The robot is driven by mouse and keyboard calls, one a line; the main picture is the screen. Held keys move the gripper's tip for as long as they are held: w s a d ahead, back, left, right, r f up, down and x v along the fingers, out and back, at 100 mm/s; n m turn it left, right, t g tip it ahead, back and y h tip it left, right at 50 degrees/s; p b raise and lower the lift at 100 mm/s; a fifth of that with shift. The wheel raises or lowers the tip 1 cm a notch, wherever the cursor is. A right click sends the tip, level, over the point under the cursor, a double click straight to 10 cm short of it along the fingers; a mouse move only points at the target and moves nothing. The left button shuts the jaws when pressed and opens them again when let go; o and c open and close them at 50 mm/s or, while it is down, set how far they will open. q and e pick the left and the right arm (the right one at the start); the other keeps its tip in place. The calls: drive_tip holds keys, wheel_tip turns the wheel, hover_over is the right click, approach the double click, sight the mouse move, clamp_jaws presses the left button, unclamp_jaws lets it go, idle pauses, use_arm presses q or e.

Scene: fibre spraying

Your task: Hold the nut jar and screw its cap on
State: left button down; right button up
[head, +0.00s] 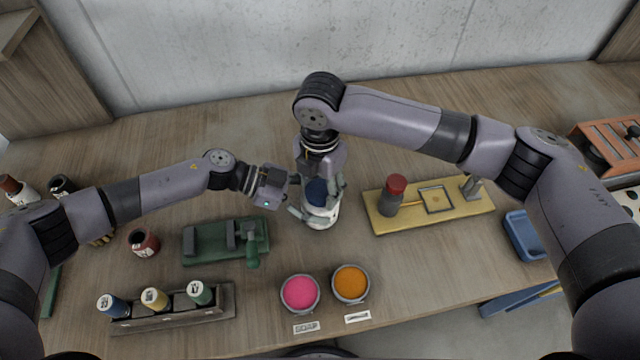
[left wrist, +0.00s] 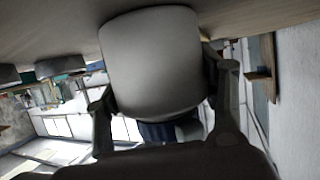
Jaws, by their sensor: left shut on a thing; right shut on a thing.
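The nut jar (head: 322,217) is white and stands upright on the wooden table near the middle of the head view. My left gripper (head: 306,209) comes in from the left and is shut around its body. The jar (left wrist: 155,65) fills the middle of the left wrist view between the two fingers. The blue cap (head: 317,191) is at the jar's mouth, under my right gripper (head: 322,182), which points down from above and is shut on it. A dark blue part of the cap (left wrist: 160,133) shows beyond the jar in the left wrist view. Whether the cap is fully seated is hidden.
A green fixture (head: 205,242) lies to the left. Pink (head: 300,293) and orange (head: 351,283) tubs stand in front, beside a spool rack (head: 180,319). Bare table lies behind the jar.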

drive_tip(key=m, duration=0.2)
drive_tip(key=shift+m, duration=0.4)
drive_tip(key=o, duration=1.3)
drive_tip(key=shift+r, duration=2.25)
drive_tip(key=shift+c, duration=0.3)
